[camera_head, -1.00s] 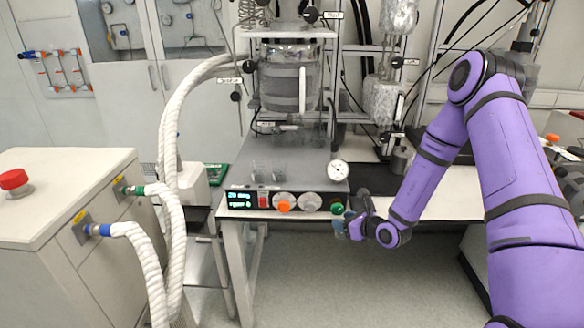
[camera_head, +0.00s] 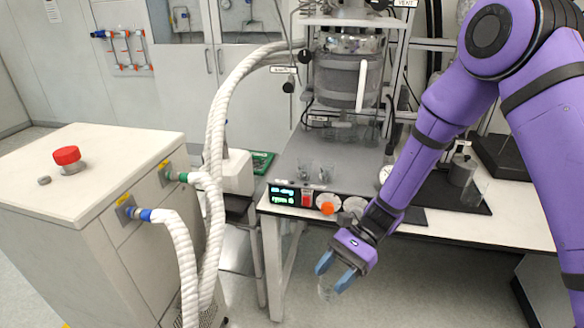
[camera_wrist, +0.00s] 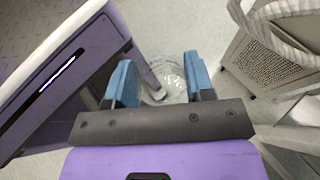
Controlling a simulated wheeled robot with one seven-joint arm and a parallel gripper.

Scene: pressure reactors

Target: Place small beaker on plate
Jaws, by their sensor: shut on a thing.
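My gripper (camera_head: 336,272) is shut on a small clear glass beaker (camera_head: 326,289), held in the air in front of the bench and below its top. In the wrist view the beaker (camera_wrist: 170,72) shows as a faint round glass between the blue fingertips (camera_wrist: 160,78); its outline is hard to make out. The flat grey plate (camera_head: 345,160) lies on the bench under the reactor, up and behind my gripper. Two more clear beakers, a left one (camera_head: 304,171) and a right one (camera_head: 325,174), stand on its front left part.
The control panel (camera_head: 318,202) with knobs fronts the grey plate. The glass reactor (camera_head: 348,78) hangs above its back. Thick white hoses (camera_head: 214,150) run from the white cabinet (camera_head: 75,210) at left. Black stands with a metal weight (camera_head: 462,170) are at right.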

